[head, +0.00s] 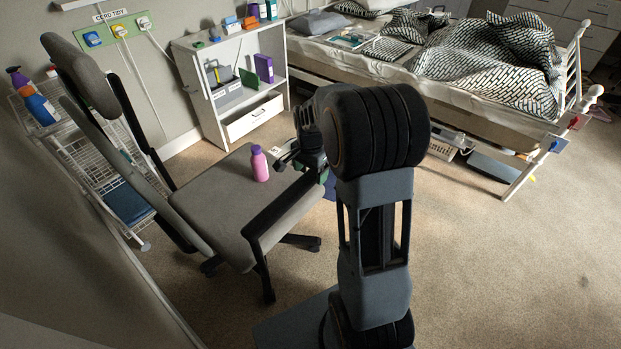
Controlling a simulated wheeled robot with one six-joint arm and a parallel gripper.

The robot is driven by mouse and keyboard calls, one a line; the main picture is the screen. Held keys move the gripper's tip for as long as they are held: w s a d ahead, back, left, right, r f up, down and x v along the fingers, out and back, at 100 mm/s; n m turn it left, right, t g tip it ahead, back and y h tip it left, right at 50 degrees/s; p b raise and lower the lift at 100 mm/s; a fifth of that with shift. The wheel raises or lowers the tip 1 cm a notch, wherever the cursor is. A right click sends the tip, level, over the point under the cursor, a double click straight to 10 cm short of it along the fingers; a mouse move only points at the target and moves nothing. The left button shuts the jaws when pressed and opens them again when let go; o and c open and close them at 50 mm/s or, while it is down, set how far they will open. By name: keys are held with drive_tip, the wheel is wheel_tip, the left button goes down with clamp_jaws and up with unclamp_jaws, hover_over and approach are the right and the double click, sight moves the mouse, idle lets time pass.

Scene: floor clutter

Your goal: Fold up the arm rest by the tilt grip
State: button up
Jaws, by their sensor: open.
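A grey office chair (215,212) stands left of my arm with its back toward the left wall. A dark arm rest (284,206) runs along the near right side of the seat, low and slanting up toward my gripper. A separate tilt grip cannot be made out; my arm may hide part of that end. My gripper (281,163) is open above the far right part of the seat, partly hidden behind my own arm. Whether it touches the chair cannot be told. A pink bottle with a purple cap (260,165) stands upright on the seat, just left of my gripper.
A white shelf unit (190,75) stands behind the chair, and a wire rack (85,150) with bottles is at the left wall. A bed (400,65) fills the back right. The carpet (500,270) at right is mostly clear.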

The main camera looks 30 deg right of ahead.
drive_tip(key=shift+f, duration=1.1)
